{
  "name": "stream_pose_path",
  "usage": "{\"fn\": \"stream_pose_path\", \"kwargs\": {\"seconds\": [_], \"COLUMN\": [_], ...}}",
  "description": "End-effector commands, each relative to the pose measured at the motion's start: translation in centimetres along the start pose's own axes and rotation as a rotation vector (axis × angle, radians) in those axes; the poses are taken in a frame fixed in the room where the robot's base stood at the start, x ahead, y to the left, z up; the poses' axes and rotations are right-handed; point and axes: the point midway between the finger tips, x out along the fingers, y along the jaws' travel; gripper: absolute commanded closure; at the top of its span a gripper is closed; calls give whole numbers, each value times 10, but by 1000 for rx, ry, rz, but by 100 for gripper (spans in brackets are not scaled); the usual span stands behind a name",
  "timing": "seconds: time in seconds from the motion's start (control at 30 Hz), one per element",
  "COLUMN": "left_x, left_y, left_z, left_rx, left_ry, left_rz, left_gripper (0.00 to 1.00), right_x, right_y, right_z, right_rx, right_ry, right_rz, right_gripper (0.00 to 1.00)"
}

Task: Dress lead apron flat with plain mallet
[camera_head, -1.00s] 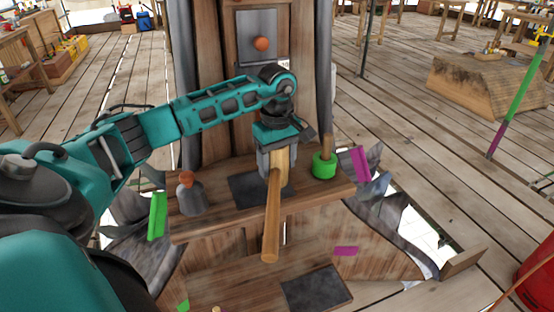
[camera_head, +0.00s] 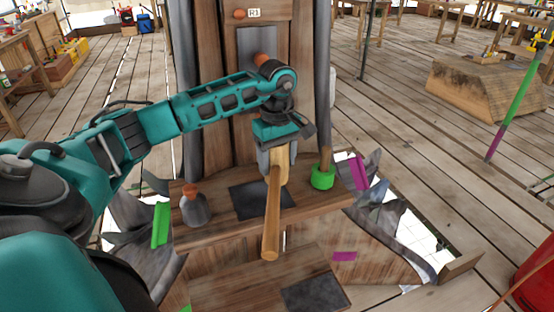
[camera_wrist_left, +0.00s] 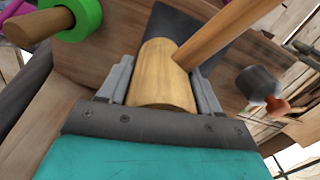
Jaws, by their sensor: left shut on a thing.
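My left gripper (camera_head: 279,150) is shut on the pale wooden head of a plain mallet (camera_head: 271,215). Its handle points down toward the front in the head view. The left wrist view shows the mallet head (camera_wrist_left: 163,80) between the fingers of my left gripper (camera_wrist_left: 163,88). A dark flat square (camera_head: 250,203) lies on the wooden ledge behind the mallet; I cannot tell if the mallet touches it. Bent grey sheets, apparently lead, flare out at the left (camera_head: 128,212) and right (camera_head: 378,190) of the ledge. My right gripper is out of view.
A green-headed mallet (camera_head: 322,180) stands on the ledge at right. A grey tool with an orange top (camera_head: 195,208) stands at left. A wooden spire (camera_head: 217,90) rises behind. Another dark square (camera_head: 315,293) lies on the lower board. Open plank floor (camera_head: 420,150) lies at right.

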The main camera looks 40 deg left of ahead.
Motion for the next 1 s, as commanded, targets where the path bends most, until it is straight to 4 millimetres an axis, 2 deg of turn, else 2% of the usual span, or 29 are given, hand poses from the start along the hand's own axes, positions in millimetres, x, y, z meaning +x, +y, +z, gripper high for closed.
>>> {"fn": "stream_pose_path", "kwargs": {"seconds": [0.33, 0.7, 0.73, 0.77, 1.0], "left_x": [5, 50, 43, 42, 42], "left_y": [0, 0, 1, 1, 1], "left_z": [0, 0, -1, 0, 0], "left_rx": [0, 0, 0, 0, 0], "left_ry": [0, 1, 1, 1, 0], "left_rz": [2, 2, 4, 3, 2], "left_gripper": [79, 79, 80, 86, 86], "right_x": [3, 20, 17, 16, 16], "right_y": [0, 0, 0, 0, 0], "right_z": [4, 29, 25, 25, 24], "right_rx": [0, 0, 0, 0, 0], "right_ry": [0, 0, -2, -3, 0], "right_rz": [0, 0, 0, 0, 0], "right_gripper": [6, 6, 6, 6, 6]}}
